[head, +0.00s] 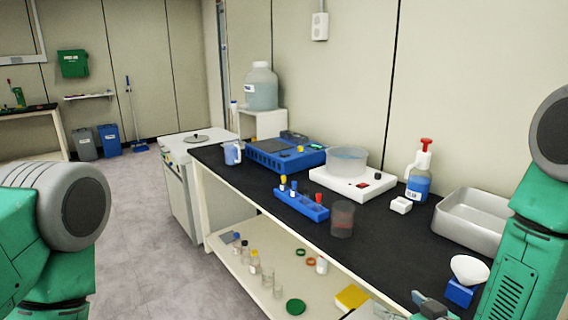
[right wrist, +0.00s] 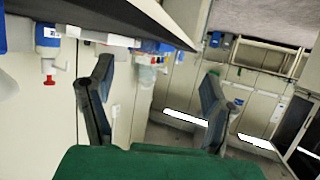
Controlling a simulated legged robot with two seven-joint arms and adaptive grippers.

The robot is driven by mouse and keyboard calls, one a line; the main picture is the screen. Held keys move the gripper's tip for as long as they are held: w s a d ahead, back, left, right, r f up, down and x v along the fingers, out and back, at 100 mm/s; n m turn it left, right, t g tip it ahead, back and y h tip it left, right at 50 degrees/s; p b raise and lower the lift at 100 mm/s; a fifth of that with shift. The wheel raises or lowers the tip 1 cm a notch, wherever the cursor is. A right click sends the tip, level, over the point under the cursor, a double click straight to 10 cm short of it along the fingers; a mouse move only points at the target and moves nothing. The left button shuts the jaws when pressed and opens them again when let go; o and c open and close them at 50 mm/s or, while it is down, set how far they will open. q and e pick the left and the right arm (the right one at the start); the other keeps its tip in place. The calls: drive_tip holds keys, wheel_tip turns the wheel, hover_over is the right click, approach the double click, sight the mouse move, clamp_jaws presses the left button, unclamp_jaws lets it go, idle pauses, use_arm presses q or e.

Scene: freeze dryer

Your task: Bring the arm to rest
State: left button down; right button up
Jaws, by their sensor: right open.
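My right arm comes in at the right edge of the head view. Its gripper (head: 428,303) shows at the bottom, by the front edge of the black bench top (head: 385,228), partly cut off by the frame. In the right wrist view the right gripper (right wrist: 157,98) has its two dark fingers wide apart with nothing between them. My left arm shows at the left edge of the head view, but its gripper is out of the picture.
A white funnel (head: 469,268) on a blue block and a metal tray (head: 478,218) stand close to my right arm. A clear beaker (head: 342,219), blue tube rack (head: 301,204) and wash bottle (head: 419,175) stand on the bench. The floor at left is clear.

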drive_tip(key=s+d+f+g+h, duration=0.1)
drive_tip(key=s+f+g, duration=0.3)
drive_tip(key=s, duration=0.6)
drive_tip(key=s+d+f+m+g+h, duration=0.1)
drive_tip(key=s+f+g, duration=0.3)
drive_tip(key=s+f, duration=0.3)
drive_tip(key=s+d+f+m+g+h, duration=0.1)
drive_tip(key=s+f+g, duration=0.3)
drive_tip(key=s, duration=1.1)
drive_tip(key=shift+d+f+g+h, duration=0.2)
drive_tip(key=shift+f+g+h, duration=0.15)
drive_tip(key=shift+f, duration=0.5)
